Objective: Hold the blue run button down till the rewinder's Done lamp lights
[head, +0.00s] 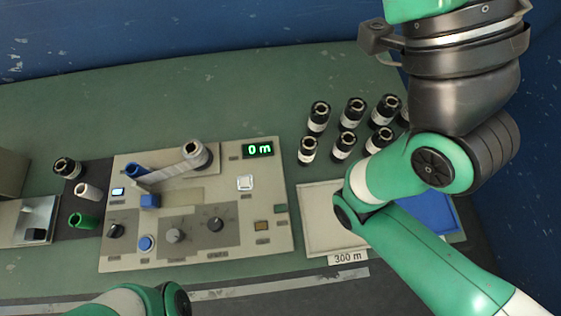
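The rewinder's beige panel (275,240) lies on the table at centre left. A round blue button (146,243) sits near its front left edge, with nothing over it. The green display (258,150) reads "0 m". A small pale-blue square (118,191) looks lit at the left. An amber square (262,226) and a green square (280,209) look dark at the right; the small labels are unreadable, so I cannot tell which is the Done lamp. My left arm shows only at the bottom edge and my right arm at the right. Neither gripper is in view.
A pale web runs from a blue core (135,171) to a roll (196,155). Dark knobs (175,236) sit beside the blue button. Several black rolls (343,145) stand behind a white tray (318,220) marked "300 m". A blue tray (437,213) is partly hidden by my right arm.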

